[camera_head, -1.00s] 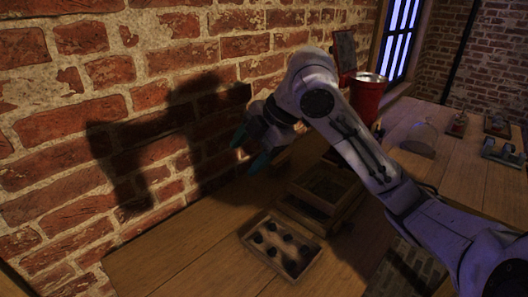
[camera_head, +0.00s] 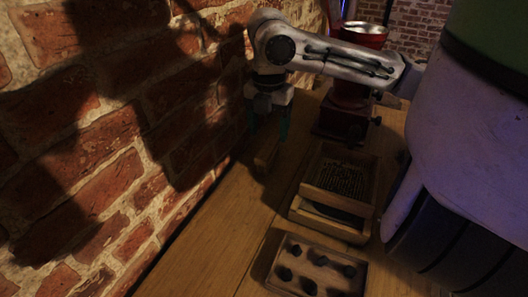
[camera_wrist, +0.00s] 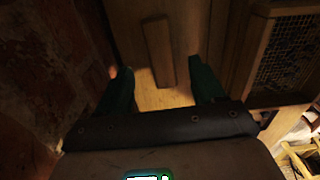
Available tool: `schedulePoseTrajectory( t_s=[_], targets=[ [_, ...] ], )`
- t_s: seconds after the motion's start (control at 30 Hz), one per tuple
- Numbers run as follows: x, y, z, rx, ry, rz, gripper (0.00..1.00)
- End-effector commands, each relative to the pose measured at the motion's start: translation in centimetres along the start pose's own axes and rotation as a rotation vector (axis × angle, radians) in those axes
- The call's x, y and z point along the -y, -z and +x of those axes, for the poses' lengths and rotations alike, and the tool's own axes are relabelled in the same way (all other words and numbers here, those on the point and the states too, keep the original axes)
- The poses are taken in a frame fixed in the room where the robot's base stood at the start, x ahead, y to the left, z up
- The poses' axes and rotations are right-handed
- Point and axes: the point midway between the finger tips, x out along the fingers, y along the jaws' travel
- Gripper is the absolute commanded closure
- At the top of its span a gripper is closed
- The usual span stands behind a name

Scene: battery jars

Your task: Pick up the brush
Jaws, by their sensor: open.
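A narrow wooden piece that looks like the brush (camera_wrist: 158,52) lies on the wooden table beyond my fingertips in the wrist view. In the head view it appears as a small brown shape (camera_head: 265,156) just below my gripper, in shadow; its bristles cannot be made out. My gripper (camera_head: 268,134) points down beside the brick wall with its two teal fingers apart and nothing visible between them. In the wrist view my gripper (camera_wrist: 164,78) has its fingers on either side of the brush's line, the brush lying ahead between them.
A brick wall (camera_head: 100,150) stands close on the left. A wooden box with a mesh top (camera_head: 342,178) is right of the brush. A tray with several dark knobs (camera_head: 318,268) is nearer, and a red grinder (camera_head: 352,95) stands behind. Bare table lies left of the boxes.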

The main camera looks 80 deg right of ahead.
Motion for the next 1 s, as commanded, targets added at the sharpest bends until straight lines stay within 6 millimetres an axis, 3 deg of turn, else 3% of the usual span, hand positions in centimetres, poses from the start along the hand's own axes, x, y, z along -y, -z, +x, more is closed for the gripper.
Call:
schedulePoseTrajectory(
  t_s=[0.6, 0.93, 1.0],
  targets=[
    [0.1, 0.3, 6.9, 0.000, -0.002, 0.001, 0.32],
    [0.1, 0.3, 7.5, 0.001, -0.003, 0.000, 0.32],
    [0.1, 0.3, 7.5, 0.001, -0.003, 0.000, 0.39]
  ],
)
